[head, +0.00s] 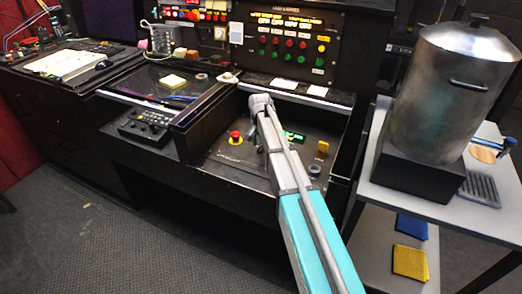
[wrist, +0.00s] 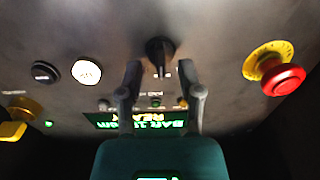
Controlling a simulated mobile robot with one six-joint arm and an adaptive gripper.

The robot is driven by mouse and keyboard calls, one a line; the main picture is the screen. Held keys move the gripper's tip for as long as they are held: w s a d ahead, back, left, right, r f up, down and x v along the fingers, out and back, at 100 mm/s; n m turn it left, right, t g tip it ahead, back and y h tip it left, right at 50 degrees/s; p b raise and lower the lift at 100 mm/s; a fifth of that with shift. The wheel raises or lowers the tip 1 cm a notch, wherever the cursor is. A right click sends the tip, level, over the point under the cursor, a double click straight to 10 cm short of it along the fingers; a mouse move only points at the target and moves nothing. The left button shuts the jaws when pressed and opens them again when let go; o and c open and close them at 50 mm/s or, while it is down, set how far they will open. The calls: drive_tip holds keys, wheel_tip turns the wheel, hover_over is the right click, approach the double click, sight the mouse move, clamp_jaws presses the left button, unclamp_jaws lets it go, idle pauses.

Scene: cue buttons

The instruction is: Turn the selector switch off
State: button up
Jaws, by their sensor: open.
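The selector switch is a black knob (wrist: 160,50) with a pointed handle on the dark metal panel in the wrist view. It sits just beyond and between the fingertips of my gripper (wrist: 163,78). The two grey fingers are apart, with nothing held between them, and I cannot tell whether either touches the knob. In the head view my gripper (head: 262,103) is over the lower control panel (head: 220,165), and my arm hides the switch there.
A red emergency button (wrist: 283,79) on a yellow ring is right of the fingers. A white button (wrist: 86,72), a black button (wrist: 44,72) and a yellow switch (wrist: 14,128) are to the left. A lit green display (wrist: 140,121) is below. A steel pot (head: 455,90) stands on the side table.

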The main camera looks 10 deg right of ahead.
drive_tip(key=shift+f+b, duration=0.5)
drive_tip(key=shift+f, duration=0.2)
clamp_jaws()
drive_tip(key=shift+d, duration=0.25)
drive_tip(key=shift+a, duration=0.15)
